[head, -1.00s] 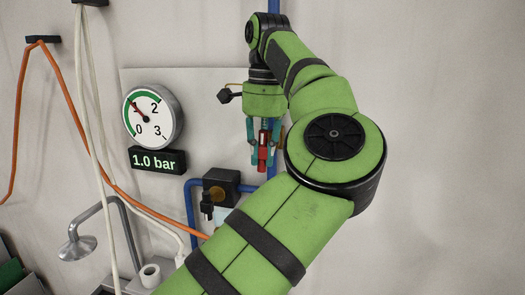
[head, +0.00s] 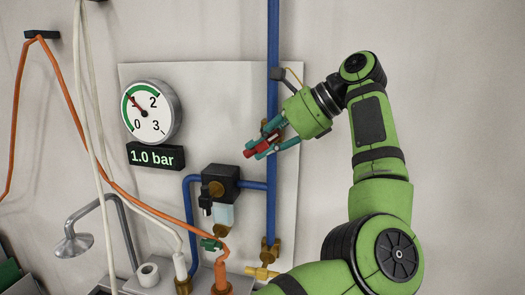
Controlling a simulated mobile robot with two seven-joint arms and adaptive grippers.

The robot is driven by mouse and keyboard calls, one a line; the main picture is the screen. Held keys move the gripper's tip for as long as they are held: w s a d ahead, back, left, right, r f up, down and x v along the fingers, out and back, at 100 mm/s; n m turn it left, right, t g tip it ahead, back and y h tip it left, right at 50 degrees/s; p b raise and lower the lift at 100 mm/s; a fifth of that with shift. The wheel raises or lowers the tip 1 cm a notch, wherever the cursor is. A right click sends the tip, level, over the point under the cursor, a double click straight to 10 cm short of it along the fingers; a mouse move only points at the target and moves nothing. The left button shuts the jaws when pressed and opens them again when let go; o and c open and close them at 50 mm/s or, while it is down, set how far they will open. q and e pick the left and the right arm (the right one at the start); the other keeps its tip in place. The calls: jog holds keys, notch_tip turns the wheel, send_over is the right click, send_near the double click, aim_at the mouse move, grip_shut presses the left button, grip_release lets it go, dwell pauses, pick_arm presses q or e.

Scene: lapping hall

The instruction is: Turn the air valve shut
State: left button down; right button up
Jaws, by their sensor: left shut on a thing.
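The air valve's red handle (head: 253,152) sits on the vertical blue pipe (head: 272,70) on the wall panel. It lies slantwise across the pipe, its free end pointing left and slightly down. My left gripper (head: 266,142) comes from the right, with its teal fingers shut around the handle. The fingers hide part of the handle, and the valve body is mostly hidden. The round gauge (head: 151,112) has its needle near 1, and the display (head: 156,157) below it reads 1.0 bar. My right gripper is not in view.
A black regulator (head: 221,180) with a clear bowl (head: 223,216) is below the handle, joined by blue pipes. An orange hose (head: 70,95) and pale hoses hang at left. The wall at right is clear.

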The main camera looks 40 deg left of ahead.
pick_arm(q)
jog(key=g+y+b, duration=0.1)
jog(key=y+b, duration=0.1)
jog(key=g+y+b, duration=0.1)
jog(key=y+b, duration=0.1)
jog(key=b, duration=0.1)
jog(key=shift+f+g+y, duration=0.3)
jog(key=shift+f+y, duration=0.1)
jog(key=shift+r+g+y+b, duration=0.1)
jog(key=shift+g+y+b, duration=0.45)
jog(key=shift+b, duration=0.7)
jog(key=shift+r+y+b, duration=0.15)
jog(key=shift+y+b, duration=0.3)
jog(key=shift+y, duration=0.1)
jog(key=shift+r, duration=0.1)
jog(key=c, duration=1.2)
grip_release()
jog(key=shift+v, duration=3.8)
